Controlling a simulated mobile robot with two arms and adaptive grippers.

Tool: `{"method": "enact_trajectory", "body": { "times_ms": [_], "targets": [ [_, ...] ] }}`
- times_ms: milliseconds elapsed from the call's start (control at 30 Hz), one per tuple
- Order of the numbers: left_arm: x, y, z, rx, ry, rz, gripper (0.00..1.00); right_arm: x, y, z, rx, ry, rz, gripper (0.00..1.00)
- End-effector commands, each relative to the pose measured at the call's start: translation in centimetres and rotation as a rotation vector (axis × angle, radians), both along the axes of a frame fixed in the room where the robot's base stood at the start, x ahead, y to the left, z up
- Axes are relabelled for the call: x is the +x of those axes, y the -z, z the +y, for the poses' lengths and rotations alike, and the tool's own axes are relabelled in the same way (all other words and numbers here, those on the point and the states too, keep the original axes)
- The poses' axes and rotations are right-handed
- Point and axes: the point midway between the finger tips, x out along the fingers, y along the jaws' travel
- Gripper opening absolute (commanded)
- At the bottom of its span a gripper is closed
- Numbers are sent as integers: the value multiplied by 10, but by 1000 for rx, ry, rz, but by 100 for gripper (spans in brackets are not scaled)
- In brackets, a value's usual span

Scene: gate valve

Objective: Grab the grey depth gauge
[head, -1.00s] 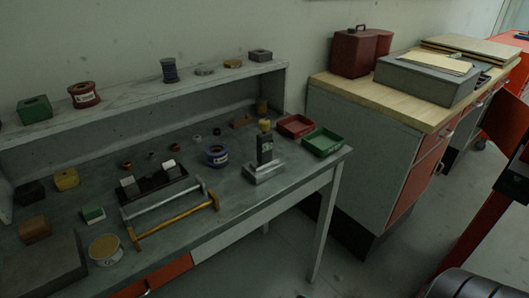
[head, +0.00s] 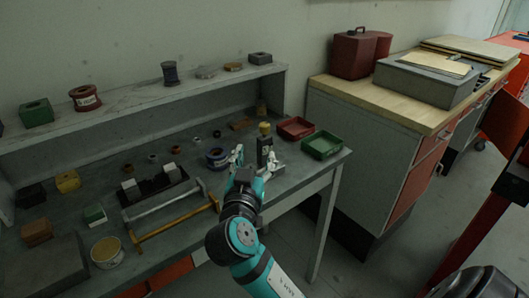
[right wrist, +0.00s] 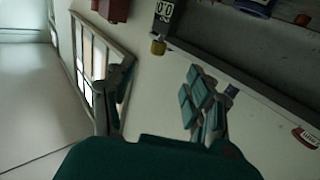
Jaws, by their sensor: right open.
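The grey depth gauge (head: 264,147) stands upright near the right end of the workbench, with a dark body and a yellow top. My gripper hides most of its grey base. In the right wrist view its 0.0 display (right wrist: 163,12) and yellow knob show at the top edge. My right gripper (head: 254,162) is open and empty at the bench's front edge, just in front of the gauge. In the right wrist view its fingers are spread (right wrist: 160,75), with the gauge beyond them. I cannot tell whether they touch it. My left gripper is not in view.
A red tray (head: 296,127) and a green tray (head: 322,146) lie right of the gauge. A blue spool (head: 216,158) stands left of it. A silver bar (head: 160,201) and an orange bar (head: 175,222) lie along the front. A shelf (head: 130,112) runs behind.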

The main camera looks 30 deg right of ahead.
Motion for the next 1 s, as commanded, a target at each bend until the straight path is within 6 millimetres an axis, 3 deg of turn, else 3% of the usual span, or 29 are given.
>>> {"method": "enact_trajectory", "body": {
  "times_ms": [300,1000],
  "targets": [
    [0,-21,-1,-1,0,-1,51,49,-3,-45,-4,2,3,54],
    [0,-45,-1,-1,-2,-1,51,100,1,-93,0,-1,3,54]
  ]
}}
